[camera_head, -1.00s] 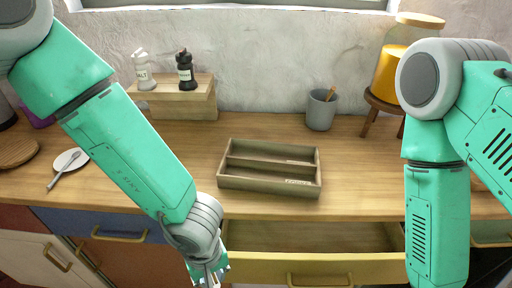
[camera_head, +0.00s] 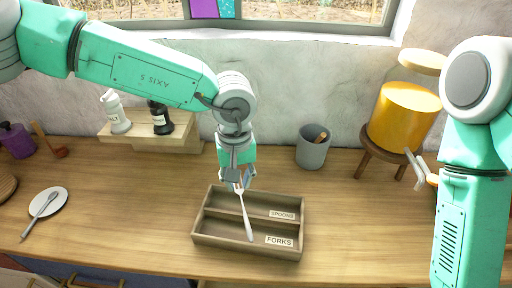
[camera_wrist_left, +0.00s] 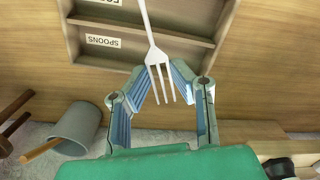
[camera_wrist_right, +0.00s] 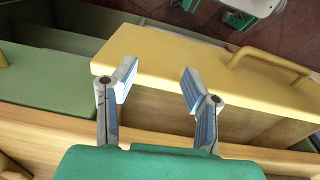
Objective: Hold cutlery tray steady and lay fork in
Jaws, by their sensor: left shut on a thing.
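The wooden cutlery tray (camera_head: 198,238) stands on the counter, with two long compartments labelled SPOONS and FORKS; it also shows in the left wrist view (camera_wrist_left: 72,40). My left gripper (camera_head: 238,184) is above the tray's far side, shut on the tine end of a white fork (camera_head: 247,222). The fork's handle points toward the near side, over the divider and the FORKS compartment. I cannot tell whether the handle touches the tray. In the left wrist view, the fork (camera_wrist_left: 151,40) lies between the fingertips. My right gripper (camera_wrist_right: 154,88) is open and empty, above a yellow drawer front.
A grey cup (camera_head: 313,150) and a yellow jar (camera_head: 402,118) on a wooden stand are behind the tray to the right. Salt and pepper shakers stand on a wooden riser (camera_head: 150,142). A white plate (camera_head: 60,203) with a utensil lies left. The yellow drawer (camera_wrist_right: 180,62) is below.

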